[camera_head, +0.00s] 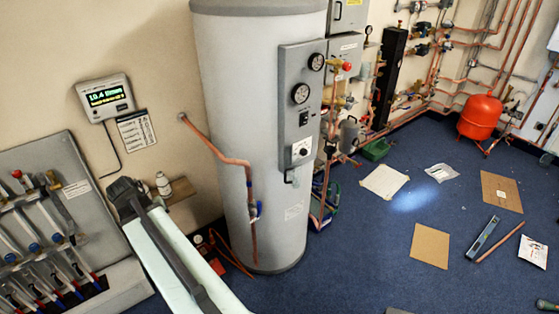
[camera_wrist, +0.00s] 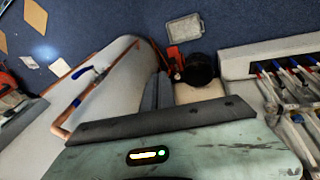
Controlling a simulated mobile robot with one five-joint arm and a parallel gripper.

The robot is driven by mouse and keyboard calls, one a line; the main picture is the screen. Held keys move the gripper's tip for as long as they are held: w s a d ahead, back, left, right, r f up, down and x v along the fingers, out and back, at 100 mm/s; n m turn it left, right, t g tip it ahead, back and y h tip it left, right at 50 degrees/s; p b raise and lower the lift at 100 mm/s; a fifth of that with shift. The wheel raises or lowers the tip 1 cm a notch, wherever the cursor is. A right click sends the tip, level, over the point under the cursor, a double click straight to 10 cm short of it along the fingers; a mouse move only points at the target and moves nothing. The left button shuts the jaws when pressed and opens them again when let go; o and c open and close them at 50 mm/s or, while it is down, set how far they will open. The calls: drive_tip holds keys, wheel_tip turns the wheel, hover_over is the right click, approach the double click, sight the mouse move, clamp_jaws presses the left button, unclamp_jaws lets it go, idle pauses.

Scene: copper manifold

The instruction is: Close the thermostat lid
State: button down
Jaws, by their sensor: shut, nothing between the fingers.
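The thermostat (camera_head: 301,151) is a pale box with a round dial, low on the grey control panel of the tall tank. A small flap or handle-like part (camera_head: 290,177) hangs just below it; I cannot tell for sure whether this is the lid. My gripper (camera_head: 127,194) is dark, at the far end of my pale arm, left of the tank and well apart from the thermostat. In the wrist view its dark fingers (camera_wrist: 158,92) are together and empty. The thermostat's dial does not show in the wrist view.
The grey tank (camera_head: 245,140) has a copper pipe (camera_head: 222,156) with a blue-handled valve on its left side. A pipe manifold panel (camera_head: 50,190) stands at the left. A wall display (camera_head: 105,97) hangs above. Cardboard pieces (camera_head: 430,245) lie on the blue floor at the right.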

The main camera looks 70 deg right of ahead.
drive_tip(key=s+d+r+m+g+h+p, duration=0.15)
drive_tip(key=s+d+r+m+p, duration=0.35)
drive_tip(key=s+d, duration=0.75)
drive_tip(key=s+d+r+m+g+h+p, duration=0.1)
drive_tip(key=s+d+r+m+g, duration=0.1)
drive_tip(key=s+d+r, duration=0.95)
drive_tip(key=w+d+b+x, duration=0.1)
drive_tip(key=b+x, duration=0.7)
drive_tip(key=x, duration=0.8)
drive_tip(key=shift+d, duration=0.3)
drive_tip(key=shift+r, duration=0.1)
